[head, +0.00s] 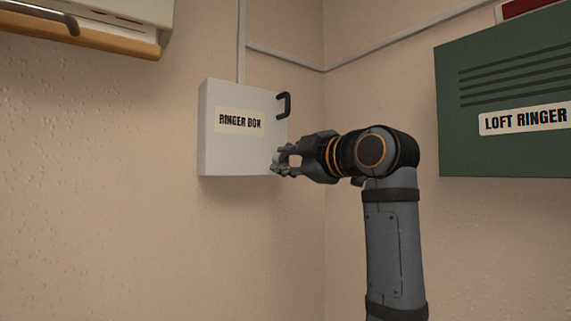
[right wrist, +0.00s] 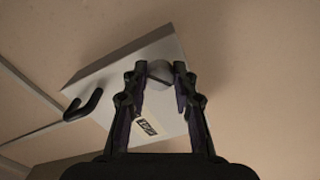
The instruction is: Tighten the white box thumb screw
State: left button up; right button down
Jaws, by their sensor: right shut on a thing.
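The white box (head: 222,152), labelled "RINGER BOX", is fixed on the wall left of the corner, with its door flat against the front. A black handle (head: 284,105) sits at its upper right edge. My right gripper (head: 279,161) is at the box's lower right edge, shut on the thumb screw. In the right wrist view the grey round thumb screw (right wrist: 160,72) shows between the fingertips of the gripper (right wrist: 159,77), and the white box (right wrist: 112,75) is behind it. In the head view the fingers mostly hide the screw. My left gripper is not in view.
A green box (head: 505,90) labelled "LOFT RINGER" hangs on the right wall, close to my right arm. A cream unit with a wooden edge (head: 90,38) is at the upper left. Conduits (head: 285,58) run along the wall above. The wall below the white box is bare.

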jog(key=m, duration=0.6)
jog(key=shift+f+b, duration=0.15)
jog(key=shift+b, duration=0.15)
jog(key=m, duration=0.7)
jog(key=shift+m, duration=0.4)
jog(key=m, duration=0.5)
jog(key=shift+p, duration=0.4)
jog(key=m, duration=0.5)
jog(key=shift+p, duration=0.4)
jog(key=shift+m, duration=0.5)
jog(key=c, duration=1.1)
grip_release()
jog(key=shift+o, duration=0.2)
